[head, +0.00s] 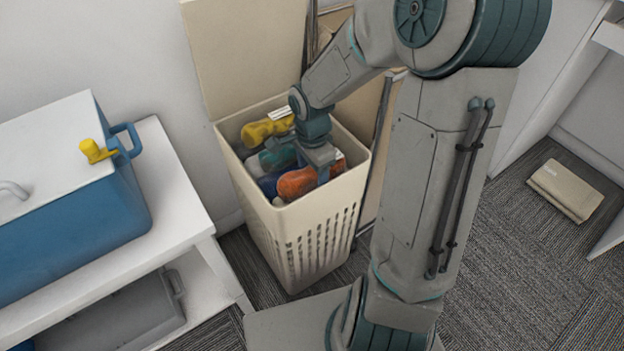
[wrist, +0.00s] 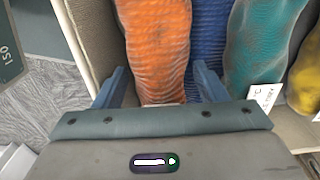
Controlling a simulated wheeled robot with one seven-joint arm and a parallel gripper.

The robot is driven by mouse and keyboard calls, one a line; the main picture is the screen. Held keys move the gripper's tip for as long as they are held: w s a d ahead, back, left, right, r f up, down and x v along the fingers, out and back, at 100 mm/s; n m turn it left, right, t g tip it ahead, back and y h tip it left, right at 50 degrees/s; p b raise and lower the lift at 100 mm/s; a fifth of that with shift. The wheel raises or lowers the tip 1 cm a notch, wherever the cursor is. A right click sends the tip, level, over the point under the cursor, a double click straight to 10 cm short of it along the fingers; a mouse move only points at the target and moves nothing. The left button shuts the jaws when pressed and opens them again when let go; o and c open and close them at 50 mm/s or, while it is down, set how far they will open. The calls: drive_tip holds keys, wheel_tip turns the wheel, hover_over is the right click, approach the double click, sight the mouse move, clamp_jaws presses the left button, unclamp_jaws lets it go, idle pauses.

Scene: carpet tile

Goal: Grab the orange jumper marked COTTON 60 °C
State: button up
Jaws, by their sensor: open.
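The orange jumper (head: 297,183) lies rolled in the near part of a cream laundry basket (head: 300,238). It also shows in the wrist view (wrist: 158,45), running up from between the fingers. My gripper (head: 322,172) reaches down into the basket at the orange jumper. In the wrist view my gripper (wrist: 160,88) is open, with one blue-grey finger left of the orange jumper and the other to its right, over the blue garment (wrist: 208,40). I cannot tell whether the fingers touch it. No readable label shows on the orange jumper.
A teal garment (wrist: 262,40) with a white tag and a yellow garment (wrist: 306,75) lie right of the blue one. The basket's lid (head: 240,50) stands open. A white bench (head: 165,185) with a blue cooler (head: 75,235) is at left. A folded beige cloth (head: 566,190) lies on the carpet.

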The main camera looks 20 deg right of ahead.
drive_tip(key=shift+f, duration=0.9)
drive_tip(key=shift+r, duration=0.1)
drive_tip(key=c, duration=0.8)
